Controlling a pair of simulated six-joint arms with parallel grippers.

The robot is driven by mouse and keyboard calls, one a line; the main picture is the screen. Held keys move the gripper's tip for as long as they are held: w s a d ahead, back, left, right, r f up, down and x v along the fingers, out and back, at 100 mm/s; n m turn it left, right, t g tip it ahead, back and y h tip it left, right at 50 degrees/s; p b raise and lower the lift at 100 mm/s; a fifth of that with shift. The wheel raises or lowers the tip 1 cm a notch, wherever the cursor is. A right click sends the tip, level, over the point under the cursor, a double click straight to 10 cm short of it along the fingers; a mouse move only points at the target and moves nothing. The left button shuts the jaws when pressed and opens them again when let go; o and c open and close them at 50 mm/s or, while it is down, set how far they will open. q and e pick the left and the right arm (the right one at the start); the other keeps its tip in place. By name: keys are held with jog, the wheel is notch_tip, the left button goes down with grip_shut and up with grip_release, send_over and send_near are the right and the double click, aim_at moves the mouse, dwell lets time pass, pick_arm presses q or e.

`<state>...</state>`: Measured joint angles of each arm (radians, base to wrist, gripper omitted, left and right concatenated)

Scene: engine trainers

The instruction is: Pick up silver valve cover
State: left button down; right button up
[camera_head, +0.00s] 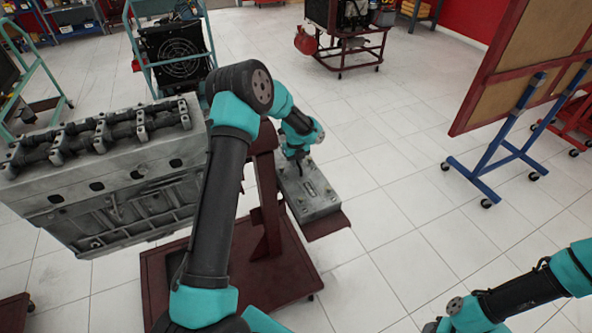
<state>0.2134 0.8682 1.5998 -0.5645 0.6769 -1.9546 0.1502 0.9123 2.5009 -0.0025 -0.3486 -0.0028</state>
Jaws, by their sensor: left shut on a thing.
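The silver valve cover (318,203) is a flat grey metal block with bolts and fittings on top. It lies on a dark red shelf of the engine stand, right of the stand's post. My left arm reaches over from the front. Its gripper (299,165) points down at the far part of the cover and is shut on it, apparently on a raised part of its top. The exact grip is small and hard to see. The cover shows no clear gap from the shelf. My right arm shows at the bottom right; its gripper is out of the picture.
A large grey engine block (110,185) with exposed shafts fills the left. The dark red stand (265,195) rises beside the cover. A blue-legged board (530,70) stands at the right. Another engine cart (345,45) is at the back. The tiled floor right of the cover is clear.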

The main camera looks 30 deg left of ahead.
pick_arm(q)
jog(key=shift+r, duration=0.25)
